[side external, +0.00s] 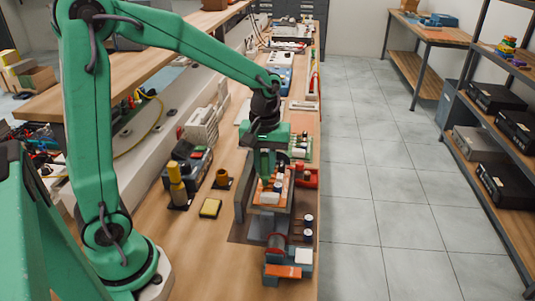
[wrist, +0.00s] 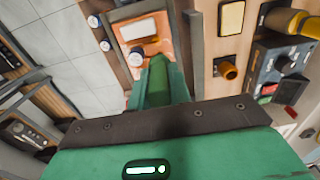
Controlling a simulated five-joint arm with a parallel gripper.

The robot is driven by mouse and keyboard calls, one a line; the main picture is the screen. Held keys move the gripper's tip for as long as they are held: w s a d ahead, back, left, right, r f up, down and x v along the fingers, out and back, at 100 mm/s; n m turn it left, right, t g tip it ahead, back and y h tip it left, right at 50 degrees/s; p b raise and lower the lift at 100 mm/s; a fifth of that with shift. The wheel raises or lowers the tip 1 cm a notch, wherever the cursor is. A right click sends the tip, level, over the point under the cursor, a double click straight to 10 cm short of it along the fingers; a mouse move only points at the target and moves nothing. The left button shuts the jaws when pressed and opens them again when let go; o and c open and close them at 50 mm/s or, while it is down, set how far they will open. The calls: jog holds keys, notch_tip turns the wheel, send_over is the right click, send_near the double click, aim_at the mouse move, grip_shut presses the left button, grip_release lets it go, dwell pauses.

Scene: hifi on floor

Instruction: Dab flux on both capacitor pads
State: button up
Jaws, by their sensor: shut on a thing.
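An orange-brown circuit board (side external: 284,187) sits in a grey holder (side external: 240,208) on the wooden bench. It also shows at the top of the wrist view (wrist: 163,22), with a pale rectangular part on it. The capacitor pads are too small to make out. Small dark cylinders with pale tops, perhaps capacitors (side external: 308,220), stand beside the board. I cannot tell whether anything touches the board.
A yellow sponge (side external: 210,208), a small copper-coloured pot (side external: 221,179) and a dark bench unit (side external: 188,165) stand left of the holder. A yellow cylinder (side external: 177,190) stands there too. A red clamp-like thing (side external: 305,176) is to the right, near the bench edge. Bare wood lies front left.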

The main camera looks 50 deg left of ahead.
aim_at(265, 154)
jog(key=shift+f, duration=0.4)
dwell(1.4)
jog(key=shift+r, duration=2.25)
jog(key=shift+a, duration=0.1)
